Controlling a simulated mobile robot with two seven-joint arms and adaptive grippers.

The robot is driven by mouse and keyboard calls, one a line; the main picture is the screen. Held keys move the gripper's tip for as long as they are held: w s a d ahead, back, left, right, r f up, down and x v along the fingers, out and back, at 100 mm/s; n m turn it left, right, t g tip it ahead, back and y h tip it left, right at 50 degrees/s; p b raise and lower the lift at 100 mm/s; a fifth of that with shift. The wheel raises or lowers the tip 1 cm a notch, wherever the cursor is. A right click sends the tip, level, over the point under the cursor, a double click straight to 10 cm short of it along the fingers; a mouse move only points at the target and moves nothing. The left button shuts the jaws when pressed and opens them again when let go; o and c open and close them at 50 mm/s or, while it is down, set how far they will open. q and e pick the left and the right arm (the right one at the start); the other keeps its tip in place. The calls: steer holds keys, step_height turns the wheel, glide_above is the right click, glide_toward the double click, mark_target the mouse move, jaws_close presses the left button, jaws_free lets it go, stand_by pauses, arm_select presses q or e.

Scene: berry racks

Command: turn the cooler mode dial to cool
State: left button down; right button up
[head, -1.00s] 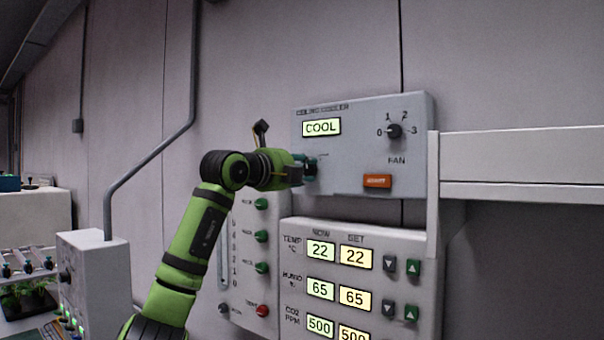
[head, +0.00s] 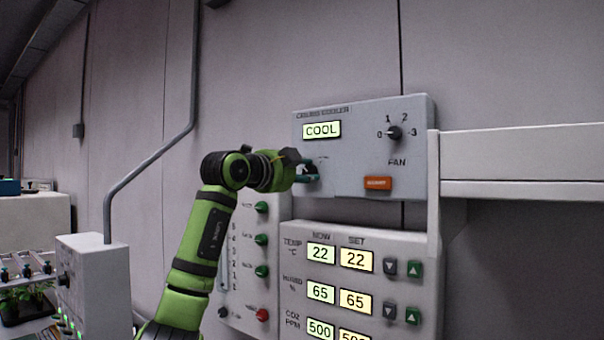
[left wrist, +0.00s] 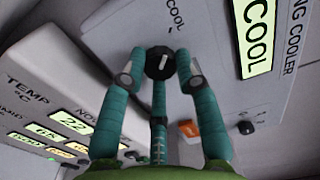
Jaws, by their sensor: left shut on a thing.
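The ceiling cooler panel (head: 350,165) is a grey box on the wall, and its lit display (head: 322,129) reads COOL. The mode dial (left wrist: 161,62) is a round black knob with a pale pointer mark, seen in the left wrist view; in the head view my gripper hides it. My left gripper (head: 308,172) is at the lower left of the cooler panel. In the left wrist view its teal fingers (left wrist: 160,75) are closed around the dial. The label COOL shows beside the dial there. My right gripper is not in view.
A fan dial (head: 394,132) and an orange button (head: 377,182) are on the same panel. Below is a climate panel (head: 290,280) with green and grey buttons. A white shelf (head: 520,160) juts out at right.

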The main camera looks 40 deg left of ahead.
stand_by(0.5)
arm_select(q)
steer(key=c, duration=0.9)
jaws_free()
steer(key=shift+w, duration=0.1)
steer(key=shift+w+d, duration=0.15)
steer(key=shift+s, duration=0.3)
steer(key=s+d, duration=0.1)
steer(key=s, duration=1)
steer(key=shift+s+d, duration=0.15)
